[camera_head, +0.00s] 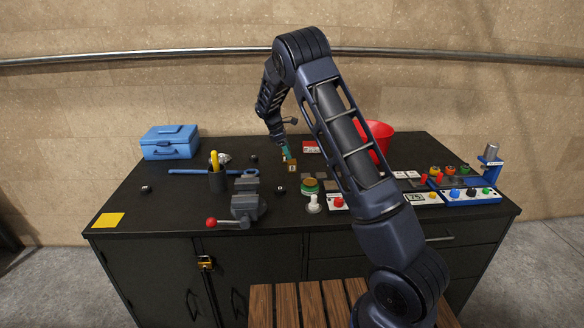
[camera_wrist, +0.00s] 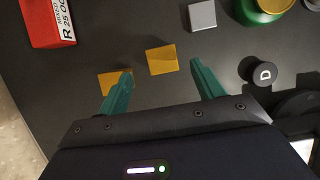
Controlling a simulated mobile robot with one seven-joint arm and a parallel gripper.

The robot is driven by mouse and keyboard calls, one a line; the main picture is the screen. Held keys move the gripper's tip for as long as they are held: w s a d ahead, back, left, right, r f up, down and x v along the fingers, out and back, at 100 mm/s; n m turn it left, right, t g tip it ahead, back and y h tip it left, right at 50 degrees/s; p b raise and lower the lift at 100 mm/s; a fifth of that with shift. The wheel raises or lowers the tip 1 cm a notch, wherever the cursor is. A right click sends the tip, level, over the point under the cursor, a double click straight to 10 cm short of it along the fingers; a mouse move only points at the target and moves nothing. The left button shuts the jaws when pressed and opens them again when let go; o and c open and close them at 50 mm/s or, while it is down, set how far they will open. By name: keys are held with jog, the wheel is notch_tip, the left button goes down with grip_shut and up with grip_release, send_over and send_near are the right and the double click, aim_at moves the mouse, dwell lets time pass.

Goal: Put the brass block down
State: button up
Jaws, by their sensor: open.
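My gripper (camera_head: 288,154) hangs low over the back middle of the dark bench. In the wrist view its two teal fingers are apart, and the gripper (camera_wrist: 160,70) is open. A brass block (camera_wrist: 161,59) lies between and just beyond the fingertips, with a gap to each finger. A second brass-coloured piece (camera_wrist: 110,80) is by the left fingertip, partly hidden by it. In the head view a brass block (camera_head: 292,167) shows just below the fingers. I cannot tell which of the two pieces it is.
A vise (camera_head: 248,205) and a blue toolbox (camera_head: 170,142) stand left. The front left bench is mostly clear.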

aim_at(291, 161)
jog(key=shift+a+x, duration=0.15)
jog(key=shift+x, duration=1.7)
jog(key=shift+a+x, duration=0.15)
jog(key=shift+x, duration=1.75)
jog(key=shift+s, duration=0.1)
grip_shut()
